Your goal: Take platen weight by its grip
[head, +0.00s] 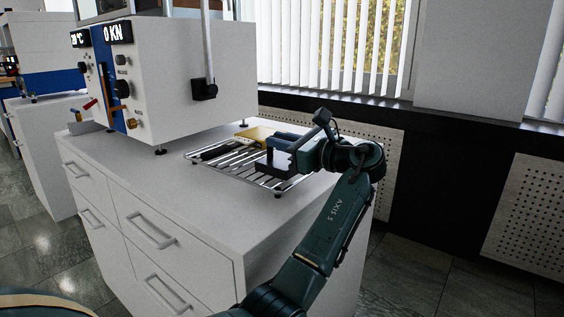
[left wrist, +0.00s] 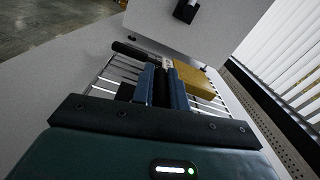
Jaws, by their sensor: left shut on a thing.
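My left gripper (head: 273,153) is low over the wire rack on the white cabinet. In the left wrist view its two blue fingers (left wrist: 163,88) are closed about a narrow dark part, which I take to be the grip of the platen weight (left wrist: 167,70). The fingers hide most of it, and I cannot tell whether it is clear of the rack. A brass-yellow block (head: 256,134) lies on the rack just beyond the fingers; it also shows right of them in the left wrist view (left wrist: 196,83). My right gripper is not in view.
The wire rack (head: 232,177) stands near the cabinet's right side. A black-handled tool (head: 218,151) lies on it. The white press (head: 170,70), with its display reading 0 KN, stands behind and left. The front cabinet top (head: 215,215) is clear. Window blinds and a perforated panel (head: 515,205) are behind.

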